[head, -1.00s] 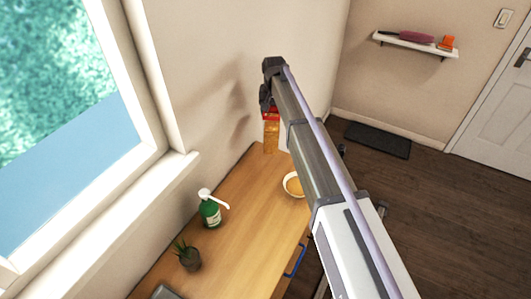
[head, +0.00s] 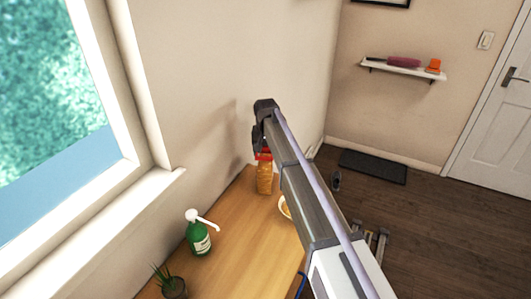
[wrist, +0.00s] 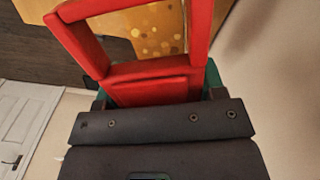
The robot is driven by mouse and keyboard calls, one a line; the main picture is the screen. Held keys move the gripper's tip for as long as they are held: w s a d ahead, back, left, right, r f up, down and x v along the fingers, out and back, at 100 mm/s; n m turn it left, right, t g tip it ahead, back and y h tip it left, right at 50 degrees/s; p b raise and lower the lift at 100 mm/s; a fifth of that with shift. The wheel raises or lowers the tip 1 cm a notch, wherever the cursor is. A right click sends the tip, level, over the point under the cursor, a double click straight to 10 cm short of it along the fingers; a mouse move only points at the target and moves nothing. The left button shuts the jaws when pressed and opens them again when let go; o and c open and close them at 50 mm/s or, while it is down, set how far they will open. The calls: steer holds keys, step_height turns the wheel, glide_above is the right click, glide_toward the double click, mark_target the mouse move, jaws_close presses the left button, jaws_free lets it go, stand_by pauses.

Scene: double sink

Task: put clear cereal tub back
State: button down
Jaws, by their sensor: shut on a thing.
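The clear cereal tub (head: 264,178) has a red top and tan cereal inside. In the head view it is upright at the far end of the wooden counter, close to the wall. My gripper (head: 262,148) is above it, shut on its red top. In the wrist view the red lid and handle frame (wrist: 150,80) fill the space at my gripper (wrist: 155,100), with cereal (wrist: 155,32) showing through. The arm hides part of the tub's right side. I cannot tell whether its base touches the counter.
A bowl (head: 284,207) stands on the counter (head: 235,240), partly hidden by my arm. A wall shelf (head: 403,69) hangs at the back. A dark mat (head: 373,166) lies on the floor.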

steer(key=shift+c, duration=1)
jaws_free()
